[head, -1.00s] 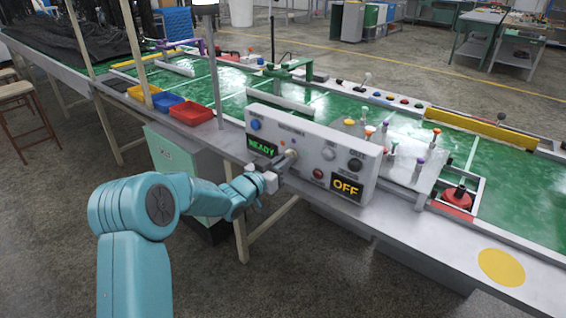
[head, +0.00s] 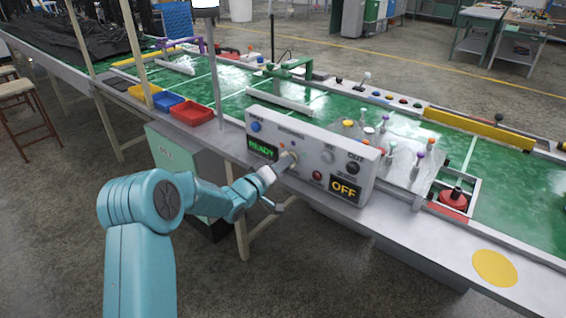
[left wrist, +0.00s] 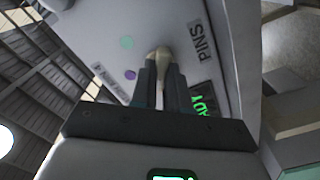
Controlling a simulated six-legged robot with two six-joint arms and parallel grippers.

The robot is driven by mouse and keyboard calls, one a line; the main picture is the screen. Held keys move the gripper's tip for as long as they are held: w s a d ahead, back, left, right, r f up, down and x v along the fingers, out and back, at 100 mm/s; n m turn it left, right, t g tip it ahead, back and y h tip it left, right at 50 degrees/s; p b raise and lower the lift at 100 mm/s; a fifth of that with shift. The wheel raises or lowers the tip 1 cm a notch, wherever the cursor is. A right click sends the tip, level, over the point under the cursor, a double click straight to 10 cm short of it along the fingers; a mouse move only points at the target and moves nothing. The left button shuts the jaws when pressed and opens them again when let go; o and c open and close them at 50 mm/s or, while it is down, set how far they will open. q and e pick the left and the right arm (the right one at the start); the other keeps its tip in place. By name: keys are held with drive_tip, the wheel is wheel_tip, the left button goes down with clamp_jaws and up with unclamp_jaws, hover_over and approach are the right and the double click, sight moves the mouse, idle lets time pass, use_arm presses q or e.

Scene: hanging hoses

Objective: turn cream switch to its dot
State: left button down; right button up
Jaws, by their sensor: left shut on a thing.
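The cream switch (left wrist: 160,54) is a small rounded lever on the face of the grey control box (head: 338,150). In the head view the switch (head: 292,155) sits just right of the green READY display, mostly covered by my gripper. My left gripper (left wrist: 162,72) is shut on the switch, with one dark finger on each side and its cream end showing between the tips. My left gripper also shows in the head view (head: 283,163), reaching the box from the front left. Which mark is the switch's dot, I cannot tell. My right gripper is not in view.
A READY display (head: 262,149) and an OFF display (head: 345,189) are on the box, with several knobs and buttons. A green dot (left wrist: 127,42) and a purple dot (left wrist: 131,74) show beside the switch. Red (head: 191,113) and blue trays stand at left.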

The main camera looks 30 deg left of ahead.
use_arm(q)
drive_tip(key=shift+f+n, duration=0.1)
drive_tip(key=shift+n, duration=0.8)
drive_tip(key=c, duration=1.1)
unclamp_jaws()
drive_tip(key=s, duration=0.5)
drive_tip(key=s+a, duration=0.1)
drive_tip(key=s, duration=1)
drive_tip(key=shift+s+a+p, duration=0.15)
drive_tip(key=shift+p, duration=0.15)
